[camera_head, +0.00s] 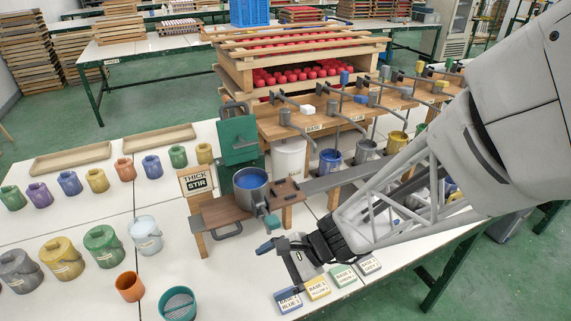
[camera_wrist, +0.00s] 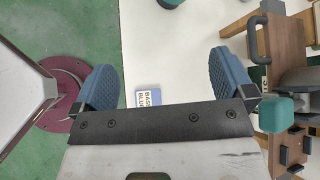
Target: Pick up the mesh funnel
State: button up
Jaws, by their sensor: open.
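The mesh funnel (camera_head: 178,303) is a teal round cup with a mesh inside, standing on the white table at the bottom of the head view. A teal edge at the top of the wrist view (camera_wrist: 171,3) looks like part of it, mostly cut off. My gripper (camera_head: 277,272) is open and empty, to the right of the funnel and apart from it.
An orange cup (camera_head: 130,287) stands left of the funnel. Labelled base cards (camera_head: 317,289) lie by my gripper. The stirring stand with a pot of blue paint (camera_head: 251,181) rises behind it. Lidded paint pots (camera_head: 103,246) stand at left. Table between funnel and gripper is clear.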

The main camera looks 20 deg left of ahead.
jog(key=s+a+f+m+y, duration=0.2)
jog(key=s+a+f+m, duration=0.1)
jog(key=a+f, duration=0.5)
jog(key=m, duration=0.4)
send_near(195, 308)
jog(key=shift+y, duration=0.4)
jog(key=x, duration=0.3)
jog(key=f+x, duration=0.1)
jog(key=shift+s+f, duration=0.1)
jog(key=shift+s, duration=0.2)
jog(key=shift+x, duration=1.25)
jog(key=shift+a, duration=0.1)
jog(key=shift+x, duration=2.55)
jog(key=shift+w, duration=0.15)
jog(key=shift+c, duration=0.3)
jog(key=c, duration=0.6)
